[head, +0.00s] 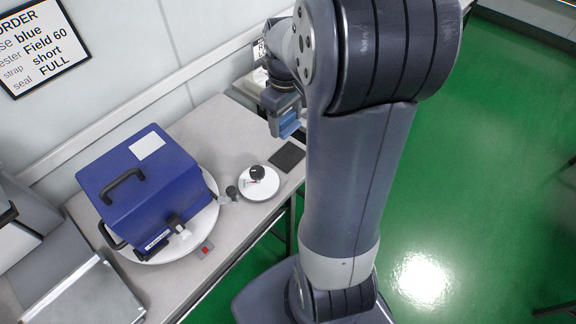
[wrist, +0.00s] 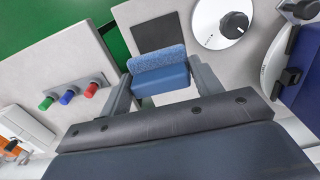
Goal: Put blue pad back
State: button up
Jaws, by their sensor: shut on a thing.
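My gripper (head: 283,112) hangs above the right end of the bench in the head view. It is shut on a blue pad (head: 290,123), which sticks out below the jaws. In the wrist view the pad (wrist: 160,75) has a speckled light-blue face on a plain blue block, and the fingers of my gripper (wrist: 161,84) clasp its two sides. A dark grey square (head: 287,157) lies flat on the bench, below and near the held pad. In the wrist view this square (wrist: 157,33) shows just beyond the pad, partly hidden by it.
A white disc with a black knob (head: 259,184) sits beside the square. A blue case (head: 142,185) stands on a round white plate (head: 205,222) farther left. In the wrist view, green, blue and red knobs (wrist: 68,97) are on the left. Green floor lies beyond the bench edge.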

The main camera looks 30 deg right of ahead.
aim_at(288, 156)
jog(key=shift+s+d+f, duration=0.1)
jog(key=shift+s+f, duration=0.1)
jog(key=shift+f, duration=0.15)
notch_tip(288, 156, down, 10)
jog(key=shift+r+b, duration=0.15)
jog(key=shift+b, duration=0.65)
jog(key=o, duration=0.9)
jog(key=shift+o, duration=0.2)
notch_tip(288, 156, up, 12)
jog(key=shift+r+p, duration=0.1)
jog(key=shift+p, duration=0.8)
